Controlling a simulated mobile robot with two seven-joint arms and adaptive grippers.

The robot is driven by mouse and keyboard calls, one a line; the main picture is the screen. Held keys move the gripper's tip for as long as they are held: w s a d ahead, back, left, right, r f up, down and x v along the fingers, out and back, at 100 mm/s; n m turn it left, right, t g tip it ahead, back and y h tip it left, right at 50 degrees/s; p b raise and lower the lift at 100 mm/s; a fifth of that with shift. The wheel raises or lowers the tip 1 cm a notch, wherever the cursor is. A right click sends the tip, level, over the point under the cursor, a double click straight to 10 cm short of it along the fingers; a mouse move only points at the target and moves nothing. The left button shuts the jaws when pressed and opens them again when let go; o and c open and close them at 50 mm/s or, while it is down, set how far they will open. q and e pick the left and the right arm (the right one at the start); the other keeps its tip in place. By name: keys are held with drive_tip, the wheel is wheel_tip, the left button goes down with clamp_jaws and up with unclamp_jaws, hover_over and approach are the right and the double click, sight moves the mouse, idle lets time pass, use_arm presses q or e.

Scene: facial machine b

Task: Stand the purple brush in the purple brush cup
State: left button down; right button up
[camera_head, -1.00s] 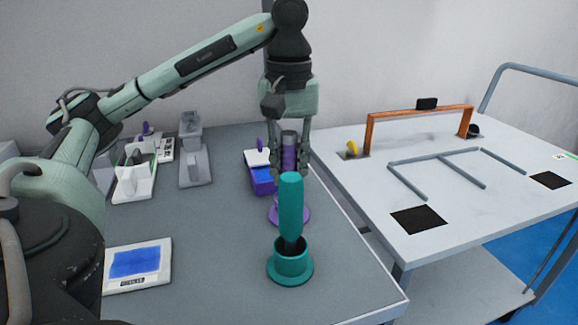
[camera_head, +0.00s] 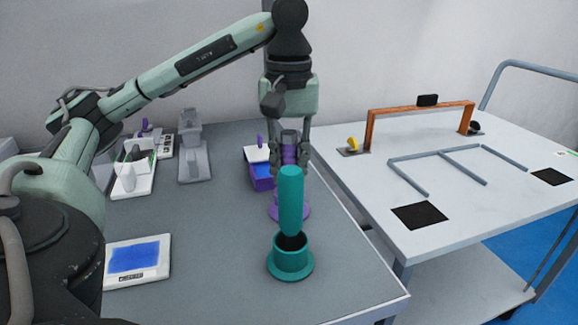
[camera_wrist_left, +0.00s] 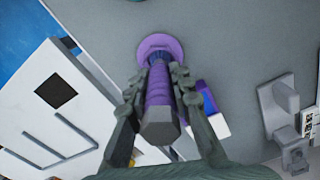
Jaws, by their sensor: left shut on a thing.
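My left gripper (camera_head: 290,158) is shut on the purple brush (camera_head: 289,138), with its fingers on either side of the handle. The wrist view shows the purple brush (camera_wrist_left: 159,95) between the fingers, pointing toward the round purple brush cup (camera_wrist_left: 160,46). The purple brush cup (camera_head: 291,213) stands on the grey table, mostly hidden in the head view by a teal brush (camera_head: 291,200). The brush's far end lines up with the cup; I cannot tell whether it is inside or above it. My right gripper is not in view.
A teal cup (camera_head: 291,262) stands below the teal brush, in front of the purple one. A purple-and-white box (camera_head: 261,172) is just left. A blue-screened scale (camera_head: 137,262) lies at front left. A white cart (camera_head: 470,205) stands right of the table.

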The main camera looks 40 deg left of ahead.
sight(289, 132)
use_arm(q)
drive_tip(key=shift+f, duration=0.2)
drive_tip(key=c, duration=1.3)
unclamp_jaws()
drive_tip(key=shift+r, duration=0.15)
drive_tip(key=shift+r, duration=5.9)
